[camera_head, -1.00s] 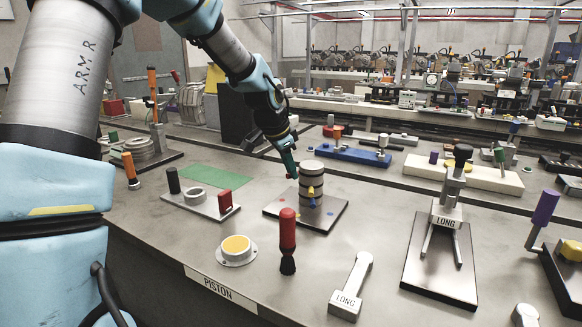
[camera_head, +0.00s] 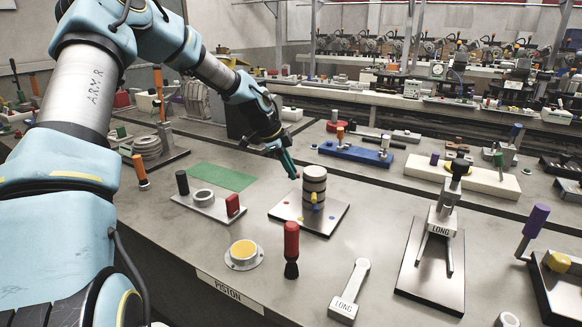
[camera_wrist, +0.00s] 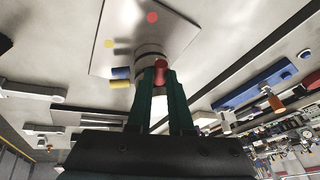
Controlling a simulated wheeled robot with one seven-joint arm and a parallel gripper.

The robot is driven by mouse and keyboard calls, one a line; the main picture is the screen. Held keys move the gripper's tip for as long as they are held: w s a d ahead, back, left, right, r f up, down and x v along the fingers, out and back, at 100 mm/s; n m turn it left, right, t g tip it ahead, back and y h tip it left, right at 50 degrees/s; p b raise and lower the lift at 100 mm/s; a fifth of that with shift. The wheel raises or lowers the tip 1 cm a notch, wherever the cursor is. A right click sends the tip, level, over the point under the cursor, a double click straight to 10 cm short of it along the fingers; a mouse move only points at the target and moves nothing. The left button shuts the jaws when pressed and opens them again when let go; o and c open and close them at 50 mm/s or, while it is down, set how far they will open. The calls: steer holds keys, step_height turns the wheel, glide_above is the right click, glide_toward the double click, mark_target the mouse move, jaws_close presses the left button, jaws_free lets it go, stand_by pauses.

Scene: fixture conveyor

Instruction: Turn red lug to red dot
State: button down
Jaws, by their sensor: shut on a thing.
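The piston (camera_head: 314,184), a grey banded cylinder, stands upright on a square metal plate (camera_head: 335,212). In the head view its yellow lug (camera_head: 314,197) and blue lug (camera_head: 316,207) point toward the front. My gripper (camera_head: 292,170) reaches its left far side, and its dark green fingers are shut on the red lug (camera_wrist: 160,72), seen between the fingertips in the wrist view. There the plate carries a red dot (camera_wrist: 152,17) and a yellow dot (camera_wrist: 109,44). The yellow lug (camera_wrist: 120,84) and blue lug (camera_wrist: 120,72) stick out left. The fingers hide part of the piston.
Left of the piston is a fixture with a black post, a ring and a red block (camera_head: 232,205). A LONG fork fixture (camera_head: 441,222) is at right.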

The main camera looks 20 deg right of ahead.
stand_by(0.4)
steer(key=c, duration=0.8)
jaws_free()
steer(key=b+v, duration=0.3)
steer(key=v, duration=0.7)
steer(key=shift+w+a+r, duration=0.1)
steer(key=shift+a+r, duration=0.05)
steer(key=shift+r, duration=0.2)
steer(key=shift+f, duration=0.1)
steer(key=s+a+f+n+y, duration=0.1)
steer(key=s+a+f+n, duration=0.1)
steer(key=s+a+n, duration=0.4)
steer(key=s+a+f+n+t+y, duration=0.1)
steer(key=s+a+n, duration=0.5)
steer(key=a, duration=0.8)
steer(key=s+a+f+n+y, duration=0.2)
steer(key=s+a+f+n, duration=0.2)
steer(key=s+a+n, duration=0.3)
steer(key=shift+a+f+n+t+y, duration=0.15)
steer(key=shift+a+f+n+y, duration=0.05)
steer(key=shift+a+n, duration=0.7)
steer(key=shift+a+f+n+t+y, duration=0.15)
steer(key=shift+a+f+n+y, duration=0.05)
steer(key=shift+a+n, duration=0.75)
